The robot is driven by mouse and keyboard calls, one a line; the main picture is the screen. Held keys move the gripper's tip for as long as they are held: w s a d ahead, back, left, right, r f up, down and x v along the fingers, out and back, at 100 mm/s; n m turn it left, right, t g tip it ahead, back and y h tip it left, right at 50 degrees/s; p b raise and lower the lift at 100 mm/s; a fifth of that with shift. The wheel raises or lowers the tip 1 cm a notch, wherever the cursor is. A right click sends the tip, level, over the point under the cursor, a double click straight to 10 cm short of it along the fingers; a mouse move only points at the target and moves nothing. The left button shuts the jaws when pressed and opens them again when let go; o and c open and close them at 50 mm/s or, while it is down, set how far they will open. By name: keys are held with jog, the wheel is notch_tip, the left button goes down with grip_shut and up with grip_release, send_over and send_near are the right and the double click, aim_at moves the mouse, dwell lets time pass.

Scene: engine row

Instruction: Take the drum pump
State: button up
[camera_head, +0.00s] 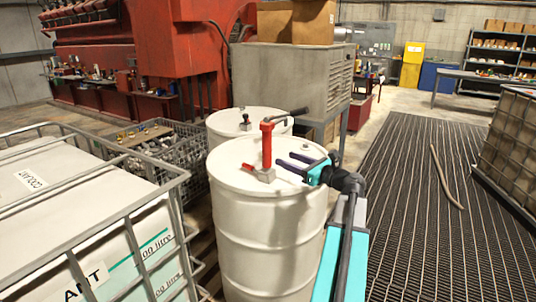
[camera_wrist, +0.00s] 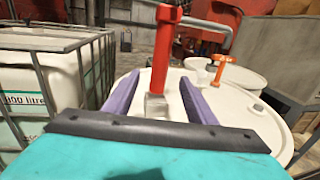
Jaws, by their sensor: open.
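The drum pump (camera_head: 267,147) is an upright red post with a dark handle on top and a grey base. It stands on the lid of the front white drum (camera_head: 268,225). My gripper (camera_head: 283,160) is open, with two purple fingers pointing at the pump from the right, low over the lid. In the wrist view the red post (camera_wrist: 161,52) stands in the gap between the fingers (camera_wrist: 158,82). Its grey base (camera_wrist: 156,106) shows there too. I cannot tell whether the fingertips reach past the post; neither finger visibly touches it.
A second white drum (camera_head: 225,124) stands behind, with a small dark fitting on it. A caged coolant tank (camera_head: 100,230) is close on the left. A grey cabinet (camera_head: 290,80) stands behind the drums. The ribbed mat (camera_head: 415,220) at right is mostly clear.

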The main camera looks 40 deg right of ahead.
aim_at(271, 152)
jog(key=shift+w+p, duration=0.3)
jog(key=shift+w, duration=1.45)
jog(key=shift+w, duration=0.1)
jog(key=shift+w+p, duration=0.45)
jog(key=shift+w, duration=0.15)
jog(key=shift+w+a+f+p, duration=0.1)
jog(key=shift+w+p, duration=0.7)
jog(key=shift+w, duration=1.15)
jog(key=shift+c, duration=0.4)
grip_shut()
